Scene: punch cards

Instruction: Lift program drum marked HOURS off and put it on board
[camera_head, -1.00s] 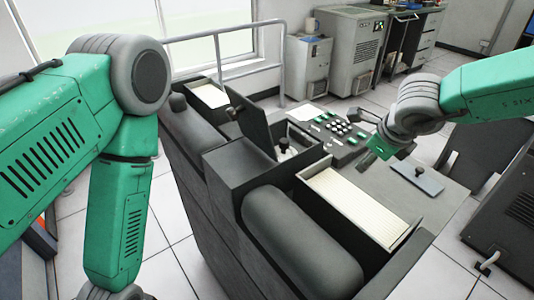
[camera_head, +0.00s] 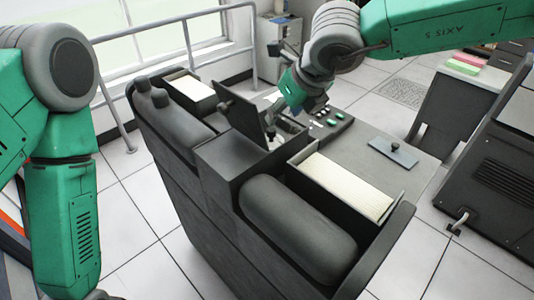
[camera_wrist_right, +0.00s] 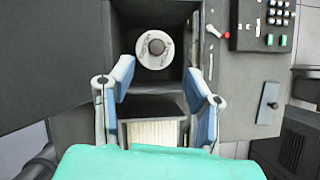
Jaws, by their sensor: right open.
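The program drum (camera_wrist_right: 156,47) shows in the right wrist view as a pale round top with a dark centre, inside an open dark compartment; its marking is not legible. In the head view my arm and the raised lid mostly hide it. My right gripper (camera_wrist_right: 158,78) is open and empty, its two blue-grey fingers spread at the near side of the compartment, apart from the drum. In the head view the right gripper (camera_head: 270,131) is over the compartment opening. A small grey board (camera_head: 393,153) with a knob lies on the desk top at right.
The raised lid (camera_head: 240,112) stands left of the compartment. A card tray (camera_head: 340,186) lies in front, beside a rounded dark cover (camera_head: 300,225). The keyboard (camera_head: 330,125) is behind. The desk top around the board is clear.

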